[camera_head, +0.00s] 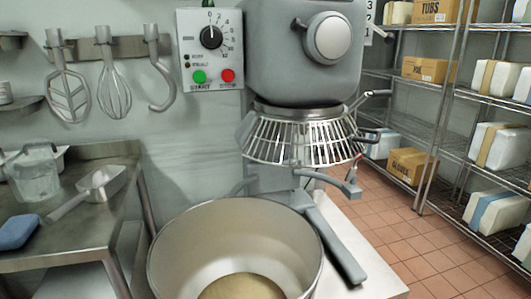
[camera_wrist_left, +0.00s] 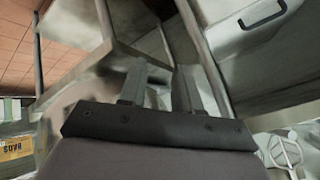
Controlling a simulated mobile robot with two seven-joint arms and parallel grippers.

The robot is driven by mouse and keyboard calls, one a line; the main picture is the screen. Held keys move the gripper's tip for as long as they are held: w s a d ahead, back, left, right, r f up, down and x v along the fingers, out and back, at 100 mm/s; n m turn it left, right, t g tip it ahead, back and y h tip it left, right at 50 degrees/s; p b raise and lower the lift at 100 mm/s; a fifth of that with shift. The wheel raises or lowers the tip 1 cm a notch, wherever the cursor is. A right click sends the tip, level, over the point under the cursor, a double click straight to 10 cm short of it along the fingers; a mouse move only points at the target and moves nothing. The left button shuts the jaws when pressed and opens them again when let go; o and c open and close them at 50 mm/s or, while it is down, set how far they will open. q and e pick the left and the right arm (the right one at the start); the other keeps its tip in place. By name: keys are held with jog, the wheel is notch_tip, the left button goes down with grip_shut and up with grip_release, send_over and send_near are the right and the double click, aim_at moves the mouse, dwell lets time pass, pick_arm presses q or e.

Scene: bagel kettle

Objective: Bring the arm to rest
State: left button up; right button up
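My left gripper (camera_wrist_left: 161,68) shows in the left wrist view, its two grey fingers apart with nothing visible between them. It does not show in the head view. My right gripper is in neither view. In the head view, a large metal mixer bowl (camera_head: 165,248) with tan dough (camera_head: 241,287) at its bottom stands below the grey mixer head (camera_head: 290,50). A wire guard (camera_head: 300,137) hangs under the head.
A steel table (camera_head: 95,245) at the left holds a clear container (camera_head: 35,178), a scoop (camera_head: 100,185) and a blue item (camera_head: 18,231). Several mixing tools hang on the wall. Wire shelves (camera_head: 445,115) with boxes stand at the right, beside open tiled floor (camera_head: 400,240).

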pick_arm(q)
jog(key=s+d+f+n+g+h, duration=0.1)
jog(key=s+d+f+n+g, duration=0.1)
jog(key=s, duration=0.3)
jog(key=s+d+f+n+g, duration=0.1)
jog(key=s+n+g, duration=0.1)
jog(key=s, duration=0.3)
jog(key=w+d+f+t+h+b, duration=0.25)
jog(key=f+b, duration=0.25)
jog(key=f, duration=0.4)
jog(key=w+d+f+t+h+b, duration=0.1)
jog(key=w+d+f+t+b, duration=0.1)
jog(key=w+f+t+b, duration=0.5)
jog(key=s+r+g+p, duration=0.1)
jog(key=r+p, duration=0.6)
jog(key=p, duration=0.3)
jog(key=s+a+r+g+y+p, duration=0.1)
jog(key=s+r+g+p, duration=0.1)
jog(key=r+p, duration=0.5)
jog(key=p, duration=0.3)
jog(key=shift+s+a+r+m+p, duration=0.25)
jog(key=shift+r+m+p, duration=0.05)
jog(key=shift+r+m, duration=0.1)
